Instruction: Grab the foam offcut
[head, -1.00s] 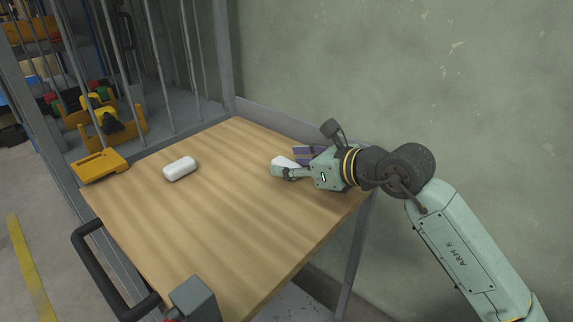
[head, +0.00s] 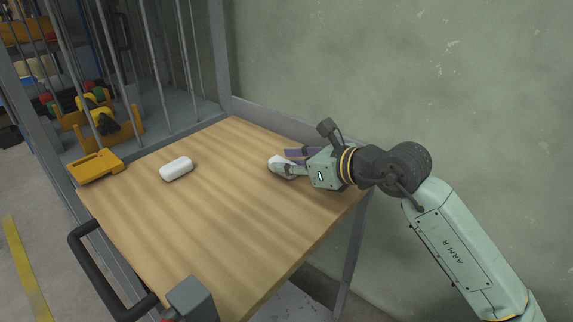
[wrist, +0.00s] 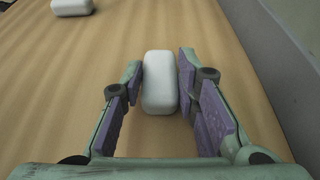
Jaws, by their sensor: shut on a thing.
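A white block with rounded edges (head: 275,164), which looks like the foam offcut, lies at the right part of the wooden table. My gripper (head: 287,163) is shut on it, one finger along each long side. In the wrist view the block (wrist: 160,82) stands lengthwise between the purple-padded fingertips of my gripper (wrist: 161,75). The fingers partly hide the block in the head view. I cannot tell whether it is clear of the tabletop.
A second, similar white block (head: 176,169) lies apart at the table's left; it also shows in the wrist view (wrist: 72,6). A yellow-orange piece (head: 96,166) is at the left corner. A wall (head: 420,80) rises behind the table (head: 200,235). The table's middle is clear.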

